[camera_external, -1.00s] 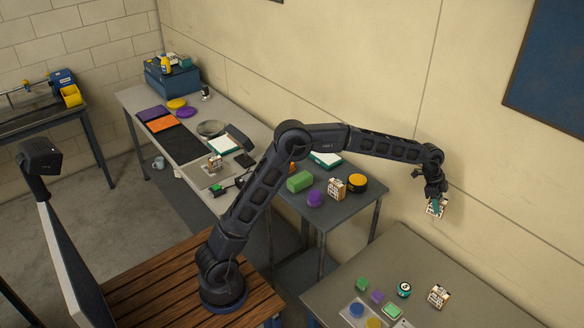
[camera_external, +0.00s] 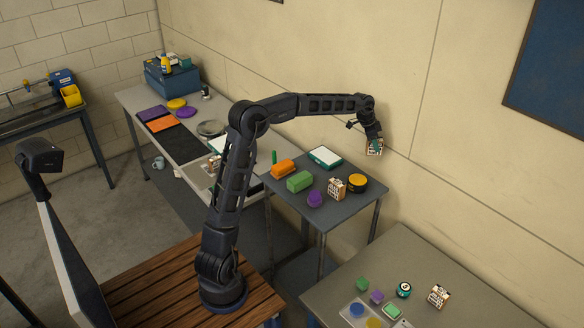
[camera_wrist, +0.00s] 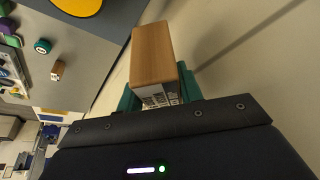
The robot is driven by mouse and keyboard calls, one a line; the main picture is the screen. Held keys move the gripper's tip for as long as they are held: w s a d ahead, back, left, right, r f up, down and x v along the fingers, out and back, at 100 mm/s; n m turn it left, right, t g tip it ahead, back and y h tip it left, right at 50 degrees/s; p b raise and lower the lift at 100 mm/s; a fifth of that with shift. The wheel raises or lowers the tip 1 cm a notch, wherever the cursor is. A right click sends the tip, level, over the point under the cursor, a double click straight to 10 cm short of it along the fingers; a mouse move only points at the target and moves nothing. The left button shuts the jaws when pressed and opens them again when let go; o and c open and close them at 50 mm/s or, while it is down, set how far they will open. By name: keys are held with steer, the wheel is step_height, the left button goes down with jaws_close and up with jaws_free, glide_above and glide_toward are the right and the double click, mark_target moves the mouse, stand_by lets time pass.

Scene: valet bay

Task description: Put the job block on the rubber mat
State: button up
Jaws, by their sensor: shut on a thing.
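My gripper (camera_external: 374,138) is shut on a block (camera_external: 375,149) with a wooden face and black-and-white printed sides. It holds the block in the air near the wall, beyond the small middle table. In the wrist view the block (camera_wrist: 153,52) sits between the teal fingers (camera_wrist: 158,88), its plain wooden face showing. A black mat (camera_external: 181,144), which looks like the rubber mat, lies flat on the long left bench. Similar printed blocks stand on the middle table (camera_external: 336,188), on the right table (camera_external: 438,296) and, partly hidden by my arm, on the left bench (camera_external: 214,162).
The middle table (camera_external: 325,215) carries an orange block (camera_external: 283,168), a green block (camera_external: 300,181), a purple item (camera_external: 315,199), a yellow-topped tin (camera_external: 357,183) and a white-topped box (camera_external: 325,157). The wall (camera_external: 440,190) is close to my gripper.

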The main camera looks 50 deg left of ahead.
steer(key=s+a+n+t+y, duration=0.1)
steer(key=s+a+n, duration=0.1)
steer(key=a, duration=1.5)
steer(key=s+a+n, duration=0.2)
steer(key=a+n, duration=0.1)
steer(key=a, duration=1.3)
steer(key=s+a+f+n+y, duration=0.15)
steer(key=s+a, duration=0.25)
steer(key=a, duration=0.8)
steer(key=s+a+f+n, duration=0.15)
steer(key=s+a, duration=0.25)
steer(key=a, duration=0.8)
steer(key=n+y, duration=0.2)
steer(key=n, duration=0.3)
glide_above(193, 151)
step_height(193, 151, down, 26)
steer(key=shift+s+f, duration=0.1)
steer(key=shift+f, duration=0.15)
steer(key=o, duration=1)
steer(key=shift+o, duration=0.2)
